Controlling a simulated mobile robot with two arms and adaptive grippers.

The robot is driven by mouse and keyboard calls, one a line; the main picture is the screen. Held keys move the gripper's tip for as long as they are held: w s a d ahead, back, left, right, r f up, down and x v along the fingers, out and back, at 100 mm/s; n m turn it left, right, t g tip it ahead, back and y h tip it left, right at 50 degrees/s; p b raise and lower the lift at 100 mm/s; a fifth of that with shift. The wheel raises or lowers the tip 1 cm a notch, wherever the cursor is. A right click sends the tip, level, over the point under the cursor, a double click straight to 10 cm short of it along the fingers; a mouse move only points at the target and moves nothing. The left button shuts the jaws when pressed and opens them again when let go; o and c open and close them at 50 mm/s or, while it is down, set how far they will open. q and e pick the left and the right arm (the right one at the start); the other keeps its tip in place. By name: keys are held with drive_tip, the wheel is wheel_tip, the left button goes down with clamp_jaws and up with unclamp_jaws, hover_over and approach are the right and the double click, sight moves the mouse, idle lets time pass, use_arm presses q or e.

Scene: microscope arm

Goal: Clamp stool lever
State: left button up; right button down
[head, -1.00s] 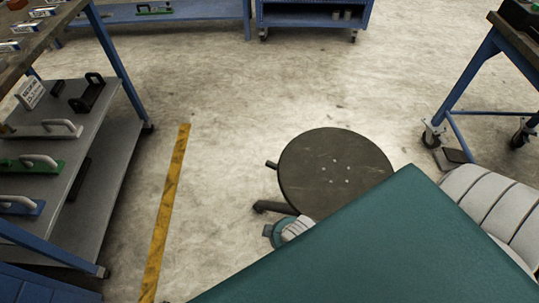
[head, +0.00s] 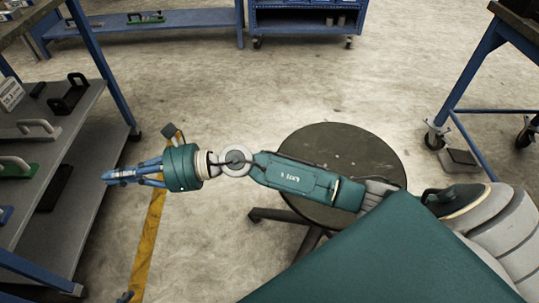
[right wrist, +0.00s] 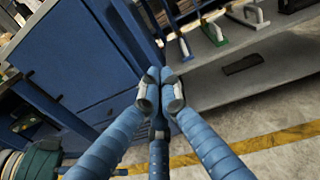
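The stool has a dark round seat (head: 335,137) and stands in the middle of the head view, with dark legs (head: 268,214) below it. My right arm lies across the seat from the right and hides part of it. The stool lever cannot be made out now; the arm covers that side. My right gripper (head: 112,178) is left of the stool and well clear of it, with its blue fingers pointing left. In the right wrist view its fingertips (right wrist: 159,90) are close together with nothing between them. The left gripper does not show.
A grey shelf rack (head: 75,155) with handled tools stands at the left, close to my right fingertips. A yellow floor stripe (head: 148,235) runs beneath the gripper. A wheeled blue-legged table (head: 470,65) is at the right. Open floor lies behind the stool.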

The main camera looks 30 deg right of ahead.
drive_tip(key=w+d+f+n+g+h, duration=0.1)
drive_tip(key=d+f+n+g+h, duration=0.35)
drive_tip(key=f, duration=0.65)
drive_tip(key=w+d+f+n+h, duration=0.1)
drive_tip(key=d+f+n+h, duration=0.2)
drive_tip(key=d, duration=0.4)
drive_tip(key=w+d+f+n+h, duration=0.2)
drive_tip(key=d+f+h, duration=0.1)
drive_tip(key=d, duration=0.4)
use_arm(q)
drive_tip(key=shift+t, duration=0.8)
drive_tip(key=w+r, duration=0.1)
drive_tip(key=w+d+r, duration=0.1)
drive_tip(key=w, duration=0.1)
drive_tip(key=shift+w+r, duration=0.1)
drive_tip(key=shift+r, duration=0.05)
use_arm(e)
drive_tip(key=w+d+r+n+g+h, duration=0.1)
drive_tip(key=d+h, duration=0.7)
drive_tip(key=d, duration=1.6)
drive_tip(key=shift+d+r, duration=0.3)
drive_tip(key=shift+r, duration=0.2)
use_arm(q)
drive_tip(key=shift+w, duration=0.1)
use_arm(e)
drive_tip(key=shift+f+n+g+h, duration=0.1)
drive_tip(key=shift+n+g+h, duration=0.15)
